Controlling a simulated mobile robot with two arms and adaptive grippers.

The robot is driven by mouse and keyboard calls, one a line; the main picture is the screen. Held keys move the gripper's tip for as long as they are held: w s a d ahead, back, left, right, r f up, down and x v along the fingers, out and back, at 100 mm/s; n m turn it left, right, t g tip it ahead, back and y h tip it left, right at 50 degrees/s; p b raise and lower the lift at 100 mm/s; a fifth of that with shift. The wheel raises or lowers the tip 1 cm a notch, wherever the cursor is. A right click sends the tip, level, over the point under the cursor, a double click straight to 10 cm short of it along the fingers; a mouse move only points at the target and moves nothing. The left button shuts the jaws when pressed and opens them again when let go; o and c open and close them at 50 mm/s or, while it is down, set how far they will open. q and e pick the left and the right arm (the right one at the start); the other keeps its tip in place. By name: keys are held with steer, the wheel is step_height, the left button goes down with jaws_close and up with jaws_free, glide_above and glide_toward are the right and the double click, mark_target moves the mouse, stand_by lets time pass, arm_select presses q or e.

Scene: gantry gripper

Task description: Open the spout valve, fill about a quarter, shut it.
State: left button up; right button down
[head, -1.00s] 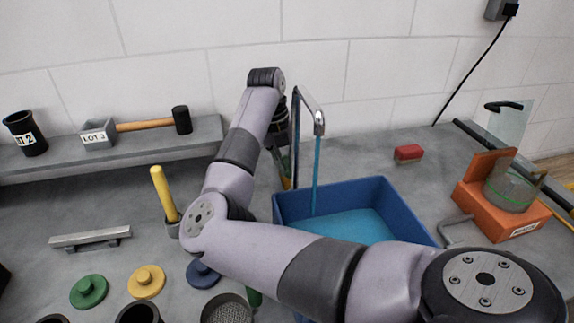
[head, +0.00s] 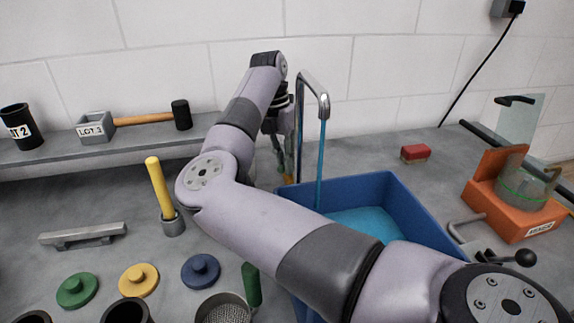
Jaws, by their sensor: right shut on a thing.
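The metal spout (head: 313,84) rises behind the blue basin (head: 300,195) and bends over it. A blue stream of water (head: 321,150) runs from its mouth into the basin. Blue water (head: 365,222) covers the part of the basin floor that I can see; my arm hides the near part. My right gripper (head: 284,168) points down just left of the spout's upright pipe, shut on what looks like the spout valve's handle. A small orange bit (head: 288,180) shows at its fingertips; the rest of the valve is hidden. My left gripper is out of view.
My right arm crosses the middle of the view, over the basin's near left side. A yellow-handled tool (head: 159,188), lidded discs (head: 201,270) and a strainer (head: 224,310) stand left. An orange stand with a glass vessel (head: 522,190) and a red block (head: 415,153) are right.

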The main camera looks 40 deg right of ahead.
steer(key=m, duration=0.3)
steer(key=m+y, duration=0.1)
steer(key=shift+w+d+m, duration=0.1)
steer(key=shift+w+m, duration=0.15)
steer(key=shift+m, duration=0.05)
steer(key=shift+w+d+r+m+y, duration=0.1)
steer(key=shift+m+y, duration=0.2)
steer(key=shift+m, duration=1.6)
steer(key=c, duration=1.6)
jaws_free()
steer(key=shift+w, duration=0.1)
steer(key=v, duration=1.2)
